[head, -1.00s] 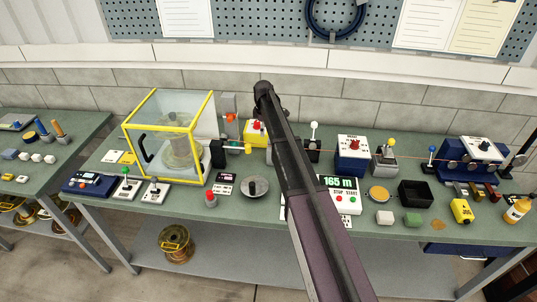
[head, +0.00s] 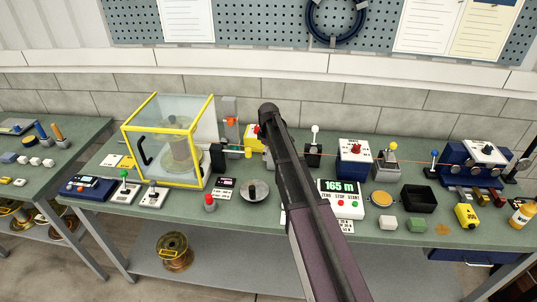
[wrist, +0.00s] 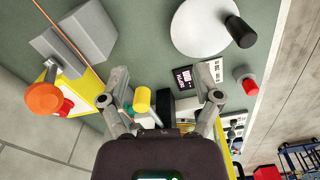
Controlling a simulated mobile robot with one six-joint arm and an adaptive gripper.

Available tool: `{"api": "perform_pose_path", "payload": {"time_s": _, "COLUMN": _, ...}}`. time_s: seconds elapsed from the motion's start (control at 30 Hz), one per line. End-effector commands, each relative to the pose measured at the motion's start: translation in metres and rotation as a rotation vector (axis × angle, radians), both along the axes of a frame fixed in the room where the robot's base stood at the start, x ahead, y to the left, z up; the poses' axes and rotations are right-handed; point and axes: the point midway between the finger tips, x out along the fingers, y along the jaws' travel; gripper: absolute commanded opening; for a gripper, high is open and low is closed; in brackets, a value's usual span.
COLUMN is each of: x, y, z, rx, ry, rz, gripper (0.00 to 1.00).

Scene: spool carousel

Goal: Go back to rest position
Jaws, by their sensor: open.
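My arm (head: 300,200) reaches up through the middle of the head view, its bent dark joint in front of the bench. My gripper does not show clearly in the head view. In the wrist view my gripper (wrist: 162,82) is open, with its two grey fingers spread apart and no object held between them. Beyond the fingers lie a yellow cylinder (wrist: 142,101) and a small black-and-white label (wrist: 186,77) on the bench. The cylinder also shows in the head view (head: 248,153).
A yellow-framed clear guard (head: 155,97) encloses a spool at left. A counter (head: 340,199) reads 165 m. An orange knob (wrist: 45,98) stands near my gripper's left finger.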

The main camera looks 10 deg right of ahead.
Motion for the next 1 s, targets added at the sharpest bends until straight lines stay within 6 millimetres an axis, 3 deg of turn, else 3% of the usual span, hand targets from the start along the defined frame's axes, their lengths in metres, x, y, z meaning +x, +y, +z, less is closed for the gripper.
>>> {"api": "perform_pose_path", "payload": {"time_s": 0.4, "x": 0.0, "y": 0.0, "z": 0.0, "rx": 0.0, "ry": 0.0, "rz": 0.001, "gripper": 0.82}}
{"api": "perform_pose_path", "payload": {"time_s": 0.57, "x": -0.014, "y": 0.0, "z": -0.003, "rx": 0.001, "ry": 0.001, "rz": -0.033, "gripper": 0.82}}
{"api": "perform_pose_path", "payload": {"time_s": 0.77, "x": -0.064, "y": 0.0, "z": -0.015, "rx": 0.002, "ry": 0.002, "rz": -0.168, "gripper": 0.82}}
{"api": "perform_pose_path", "payload": {"time_s": 1.0, "x": -0.155, "y": -0.001, "z": -0.034, "rx": 0.006, "ry": 0.006, "rz": -0.44, "gripper": 0.82}}
